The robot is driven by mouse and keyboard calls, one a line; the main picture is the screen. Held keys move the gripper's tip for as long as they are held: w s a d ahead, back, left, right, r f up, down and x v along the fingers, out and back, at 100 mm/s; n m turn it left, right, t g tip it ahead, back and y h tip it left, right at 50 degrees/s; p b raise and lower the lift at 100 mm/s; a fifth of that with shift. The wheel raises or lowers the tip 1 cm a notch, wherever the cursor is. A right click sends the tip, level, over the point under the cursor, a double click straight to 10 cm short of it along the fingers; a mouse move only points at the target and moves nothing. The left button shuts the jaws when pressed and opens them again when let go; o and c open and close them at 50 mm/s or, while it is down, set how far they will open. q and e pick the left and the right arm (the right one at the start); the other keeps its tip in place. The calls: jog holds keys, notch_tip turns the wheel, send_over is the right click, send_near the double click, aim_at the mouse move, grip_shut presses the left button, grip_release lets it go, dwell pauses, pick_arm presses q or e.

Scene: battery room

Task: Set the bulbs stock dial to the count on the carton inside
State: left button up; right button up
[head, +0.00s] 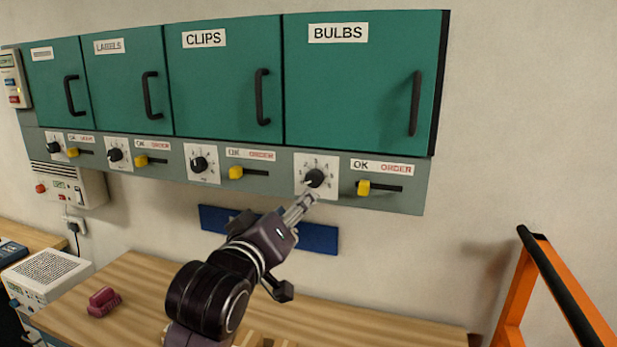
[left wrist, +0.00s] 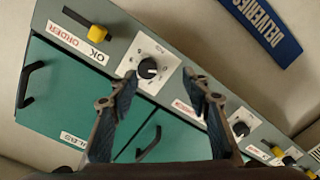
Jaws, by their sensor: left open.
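The BULBS cabinet door (head: 360,80) is closed, so no carton shows and its count is hidden. Below it, the bulbs stock dial (head: 314,178) is a black knob on a white plate; it also shows in the left wrist view (left wrist: 147,68). Its white mark seems to point to the lower left in the head view; the numbers are too small to read. My left gripper (head: 302,207) is just below and in front of the dial. In the left wrist view the gripper (left wrist: 162,90) has its fingers spread, with nothing between them. My right gripper is not in view.
A yellow slider (head: 363,188) right of the dial sits at its OK end. Closed CLIPS (head: 220,80) and LABELS doors are to the left. A blue sign (head: 318,238) is on the wall below. A wooden bench (head: 380,322) and an orange frame (head: 515,295) stand lower.

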aim_at(312, 181)
pick_arm(q)
jog(key=w+d+p, duration=0.1)
jog(key=w, duration=0.1)
jog(key=w+d+r+p, duration=0.1)
jog(key=w+r+p, duration=0.1)
jog(key=w, duration=0.1)
jog(key=shift+w+d+r, duration=0.2)
jog(key=shift+w+d, duration=0.1)
jog(key=shift+d, duration=0.1)
jog(key=shift+p+x, duration=0.3)
jog(key=shift+x, duration=0.5)
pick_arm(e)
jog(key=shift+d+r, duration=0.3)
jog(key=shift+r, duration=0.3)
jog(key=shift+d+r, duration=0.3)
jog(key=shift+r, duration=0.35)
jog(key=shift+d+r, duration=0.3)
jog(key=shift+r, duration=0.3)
pick_arm(q)
jog(key=shift+f, duration=0.1)
jog(key=shift+c, duration=0.9)
jog(key=c, duration=1)
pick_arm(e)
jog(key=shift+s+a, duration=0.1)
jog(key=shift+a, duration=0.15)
